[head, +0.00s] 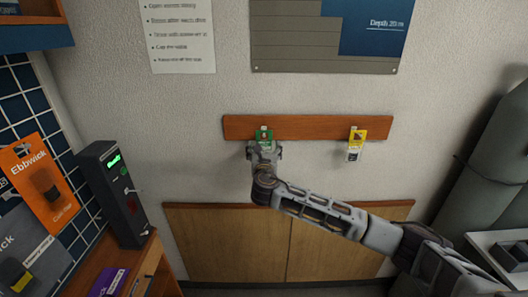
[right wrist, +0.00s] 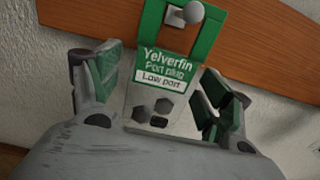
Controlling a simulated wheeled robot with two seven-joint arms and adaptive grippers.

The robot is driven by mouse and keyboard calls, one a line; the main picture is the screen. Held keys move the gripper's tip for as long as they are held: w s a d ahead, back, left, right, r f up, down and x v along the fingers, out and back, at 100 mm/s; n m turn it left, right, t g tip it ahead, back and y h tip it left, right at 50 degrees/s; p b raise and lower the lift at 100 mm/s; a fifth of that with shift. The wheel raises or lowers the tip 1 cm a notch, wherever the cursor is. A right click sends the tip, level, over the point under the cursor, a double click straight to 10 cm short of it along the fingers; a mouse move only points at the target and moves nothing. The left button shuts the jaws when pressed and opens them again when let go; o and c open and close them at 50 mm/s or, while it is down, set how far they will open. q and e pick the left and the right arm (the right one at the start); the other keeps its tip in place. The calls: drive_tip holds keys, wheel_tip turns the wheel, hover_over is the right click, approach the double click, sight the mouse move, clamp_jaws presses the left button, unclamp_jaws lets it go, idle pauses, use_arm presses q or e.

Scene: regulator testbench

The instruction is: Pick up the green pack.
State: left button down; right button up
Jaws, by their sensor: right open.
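The green pack (head: 264,133) hangs on the left part of a wooden rail. My right gripper (head: 264,148) is just below and in front of the pack. In the right wrist view its open fingers (right wrist: 158,88) stand on either side of the pack, with gaps visible. The pack's lowest edge is hidden by the gripper body. My left gripper is not in view.
A yellow pack (head: 356,142) hangs on the right part of the wooden rail (head: 310,128). A dark device with a green display (head: 117,190) stands at left, near an orange pack (head: 38,182). Wooden panels (head: 235,240) line the lower wall.

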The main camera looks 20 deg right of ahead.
drive_tip(key=c, duration=1.1)
drive_tip(key=shift+r, duration=0.15)
drive_tip(key=shift+c, duration=0.2)
